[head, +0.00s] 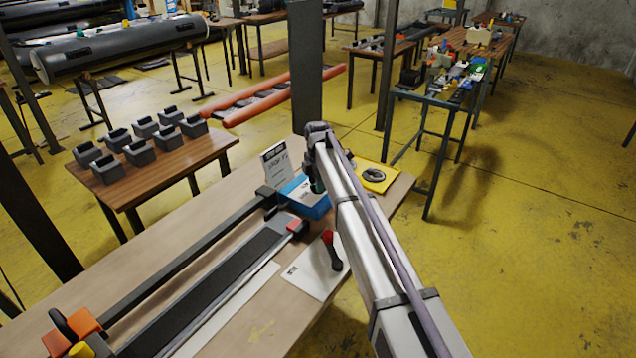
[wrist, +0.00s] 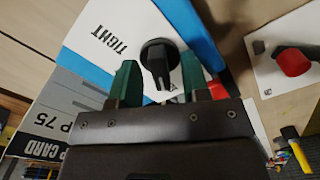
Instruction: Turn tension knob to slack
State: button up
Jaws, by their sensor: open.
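The tension knob (wrist: 159,56) is black and round with a raised grip bar. It sits on the white face (wrist: 105,40) of a blue-sided box (head: 316,208). The word TIGHT is printed left of the knob in the wrist view; no slack label can be read. My gripper (wrist: 158,64) is open, its two green fingers on either side of the knob with gaps visible. In the head view my gripper (head: 317,184) is over the box, and the knob is hidden there.
A printed card (head: 276,162) stands beside the box. A red-handled tool (head: 331,250) lies on a white sheet to the front. A yellow tray (head: 388,180) sits right of my arm. A long black rail device (head: 210,275) fills the left of the bench.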

jog(key=shift+r, duration=0.1)
notch_tip(320, 180, up, 11)
jog(key=p, duration=1)
jog(key=shift+p, duration=0.4)
jog(key=shift+f, duration=0.25)
jog(key=s+d+m, duration=0.8)
jog(key=s, duration=0.4)
jog(key=s+d+m, duration=0.8)
jog(key=s, duration=0.5)
jog(key=s+d+m, duration=0.8)
jog(key=s, duration=0.4)
jog(key=shift+s, duration=0.3)
